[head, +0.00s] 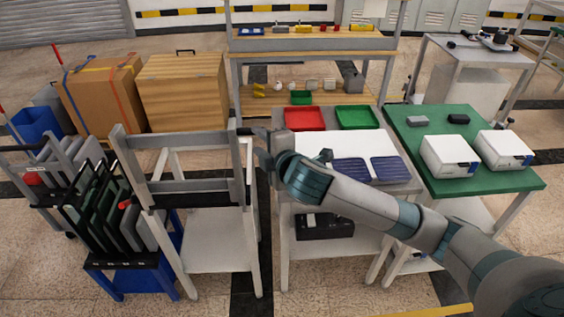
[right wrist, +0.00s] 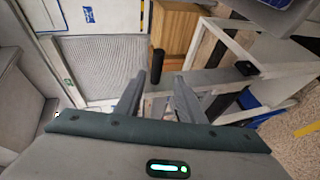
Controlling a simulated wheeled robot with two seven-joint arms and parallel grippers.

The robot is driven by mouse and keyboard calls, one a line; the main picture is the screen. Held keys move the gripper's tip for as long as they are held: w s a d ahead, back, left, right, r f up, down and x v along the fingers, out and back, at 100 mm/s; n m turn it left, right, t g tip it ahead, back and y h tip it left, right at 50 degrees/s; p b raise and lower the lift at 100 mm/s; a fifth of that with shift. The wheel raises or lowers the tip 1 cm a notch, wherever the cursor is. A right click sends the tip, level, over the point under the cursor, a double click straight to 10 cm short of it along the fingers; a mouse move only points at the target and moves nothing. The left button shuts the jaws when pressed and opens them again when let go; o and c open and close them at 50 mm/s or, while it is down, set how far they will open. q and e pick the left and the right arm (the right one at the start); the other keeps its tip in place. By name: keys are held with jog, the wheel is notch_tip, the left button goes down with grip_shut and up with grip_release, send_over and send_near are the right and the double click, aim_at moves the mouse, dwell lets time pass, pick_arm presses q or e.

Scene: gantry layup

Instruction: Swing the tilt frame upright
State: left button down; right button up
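The tilt frame (head: 190,187), a grey rectangular frame with two side posts and cross bars, sits on top of a white stand (head: 215,240) left of centre in the head view. It looks tilted, but its exact angle is hard to tell. A black knob-like part (head: 245,131) is at its upper right post. My right gripper (head: 257,137) is just right of that post, partly hidden by its own wrist. In the right wrist view its two fingers (right wrist: 158,98) are apart, with a grey bar (right wrist: 218,77) and a black cylinder (right wrist: 157,61) beyond them. My left gripper is not in view.
A white table (head: 350,145) with red (head: 304,118) and green (head: 357,117) trays stands right of the frame. A rack of dark panels (head: 105,205) stands close on its left. A green table (head: 430,140) is farther right.

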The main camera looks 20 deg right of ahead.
jog(key=p+v, duration=0.4)
jog(key=v, duration=0.9)
jog(key=shift+f, duration=0.15)
dwell(0.3)
